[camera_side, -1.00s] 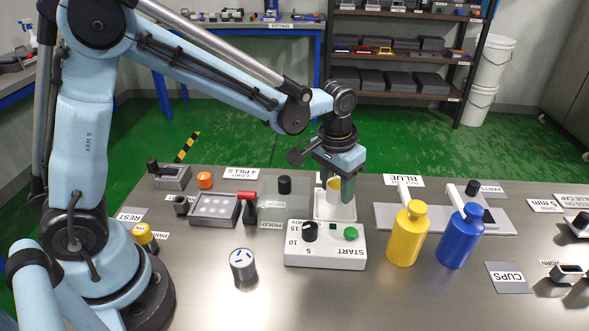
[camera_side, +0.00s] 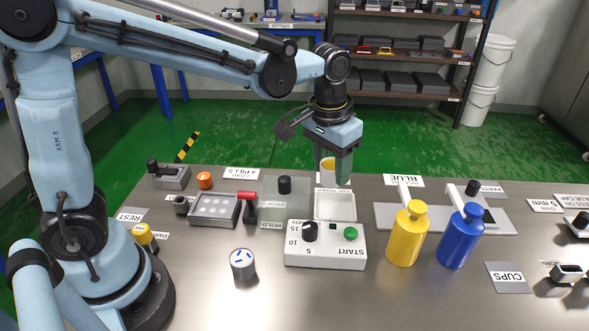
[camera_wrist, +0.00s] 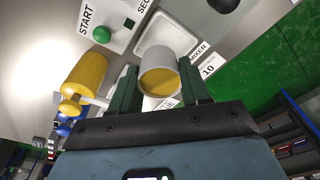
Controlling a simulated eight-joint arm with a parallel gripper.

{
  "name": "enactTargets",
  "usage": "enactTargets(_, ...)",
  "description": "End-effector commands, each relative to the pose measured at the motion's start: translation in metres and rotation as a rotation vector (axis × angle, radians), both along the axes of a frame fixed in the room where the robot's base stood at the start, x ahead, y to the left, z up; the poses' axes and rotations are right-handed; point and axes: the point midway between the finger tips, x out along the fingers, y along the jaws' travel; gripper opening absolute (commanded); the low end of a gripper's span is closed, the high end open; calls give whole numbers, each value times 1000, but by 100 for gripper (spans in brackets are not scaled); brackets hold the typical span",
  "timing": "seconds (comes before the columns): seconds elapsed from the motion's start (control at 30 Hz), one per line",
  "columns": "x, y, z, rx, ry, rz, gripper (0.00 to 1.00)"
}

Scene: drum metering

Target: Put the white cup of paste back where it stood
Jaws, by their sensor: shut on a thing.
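The white cup (camera_side: 328,170) with yellow paste inside is between the green fingers of my gripper (camera_side: 336,172), which is shut on it. It hangs above the back of the white mixer (camera_side: 325,258), clear of the mixer's empty square seat (camera_side: 335,206). In the wrist view the cup (camera_wrist: 161,62) sits between the two fingers (camera_wrist: 160,88), its yellow paste showing at the open mouth. A grey mat marked CUPS (camera_side: 511,277) lies bare at the right front of the bench.
A yellow bottle (camera_side: 407,236) and a blue bottle (camera_side: 460,238) stand right of the mixer. A grey cylinder with blue marks (camera_side: 243,266) stands left of it. A pill tray (camera_side: 214,209) lies further left. The bench front centre is clear.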

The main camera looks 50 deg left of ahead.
Motion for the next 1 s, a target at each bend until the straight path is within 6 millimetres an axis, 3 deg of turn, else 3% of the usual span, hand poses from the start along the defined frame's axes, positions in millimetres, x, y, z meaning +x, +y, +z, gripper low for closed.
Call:
enactTargets(0.1,10,27,-1,0,-1,5,11)
enactTargets(0.3,19,51,-6,0,-2,3,11)
enactTargets(0.7,48,124,-54,1,-2,3,11)
enactTargets(1.0,58,150,-73,0,-2,-1,11)
